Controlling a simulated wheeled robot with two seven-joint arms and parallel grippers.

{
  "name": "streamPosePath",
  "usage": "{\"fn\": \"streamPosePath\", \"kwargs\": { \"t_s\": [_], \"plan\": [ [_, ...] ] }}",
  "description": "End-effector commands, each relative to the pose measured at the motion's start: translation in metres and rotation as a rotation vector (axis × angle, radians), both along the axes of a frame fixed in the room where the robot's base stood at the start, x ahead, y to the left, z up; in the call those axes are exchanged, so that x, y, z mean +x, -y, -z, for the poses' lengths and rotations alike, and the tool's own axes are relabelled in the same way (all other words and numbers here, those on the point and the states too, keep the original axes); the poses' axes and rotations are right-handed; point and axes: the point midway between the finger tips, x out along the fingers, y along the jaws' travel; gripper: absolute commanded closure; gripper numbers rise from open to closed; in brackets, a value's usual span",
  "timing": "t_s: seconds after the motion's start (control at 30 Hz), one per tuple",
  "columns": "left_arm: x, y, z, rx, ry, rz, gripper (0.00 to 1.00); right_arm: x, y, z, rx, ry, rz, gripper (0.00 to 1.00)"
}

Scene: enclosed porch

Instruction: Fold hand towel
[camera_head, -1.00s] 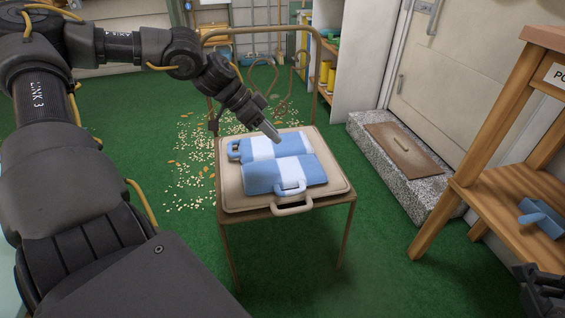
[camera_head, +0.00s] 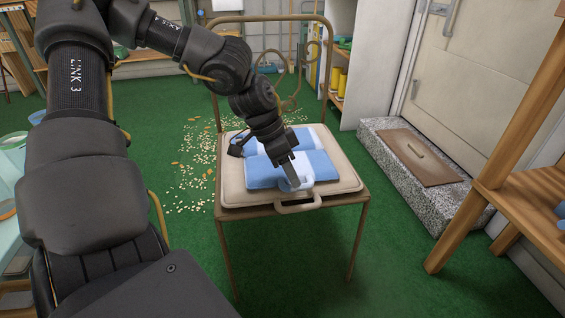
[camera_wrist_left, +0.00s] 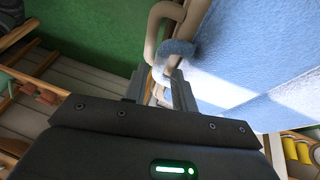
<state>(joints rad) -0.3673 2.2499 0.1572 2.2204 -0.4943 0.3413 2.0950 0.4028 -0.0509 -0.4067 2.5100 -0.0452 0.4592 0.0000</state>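The hand towel (camera_head: 318,172) is blue and white in blocks and lies on a beige padded seat (camera_head: 345,183). A pale blue loop (camera_head: 297,187) sits at its front edge; a second loop at the back left is mostly hidden by my arm. My left gripper (camera_head: 289,177) points down over the front loop. In the left wrist view my left gripper (camera_wrist_left: 158,80) has its fingers apart, with the blue loop (camera_wrist_left: 178,48) just beyond the tips. I cannot tell whether they touch it. The towel (camera_wrist_left: 250,55) fills the upper right there. My right gripper is out of view.
The seat is part of a metal-framed chair (camera_head: 355,230) with a beige front handle (camera_head: 298,206). A wooden stand (camera_head: 490,185) is at right, a stone step (camera_head: 400,165) by the door. Chips (camera_head: 195,160) litter the green floor. Floor in front of the chair is clear.

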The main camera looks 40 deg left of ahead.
Motion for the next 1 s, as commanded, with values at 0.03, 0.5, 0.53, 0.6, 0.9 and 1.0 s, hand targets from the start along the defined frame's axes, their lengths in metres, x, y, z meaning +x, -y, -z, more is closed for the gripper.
{"fn": "streamPosePath", "kwargs": {
  "t_s": [0.03,0.5,0.53,0.6,0.9,1.0],
  "plan": [
    [0.001,0.003,0.012,0.0,-0.002,0.002,0.73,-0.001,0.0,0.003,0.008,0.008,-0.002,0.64],
    [0.007,0.013,0.03,-0.001,0.0,0.0,0.73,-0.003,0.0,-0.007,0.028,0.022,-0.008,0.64],
    [0.007,0.013,0.03,-0.001,0.001,0.0,0.73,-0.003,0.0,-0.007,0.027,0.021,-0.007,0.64],
    [0.007,0.013,0.03,-0.001,0.001,0.0,0.73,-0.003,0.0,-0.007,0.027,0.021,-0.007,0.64],
    [0.007,0.012,0.03,-0.001,0.001,0.0,0.87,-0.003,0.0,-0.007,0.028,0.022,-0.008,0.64],
    [0.007,0.012,0.03,-0.001,0.001,0.0,0.89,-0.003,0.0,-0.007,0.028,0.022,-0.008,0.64]
  ]
}}
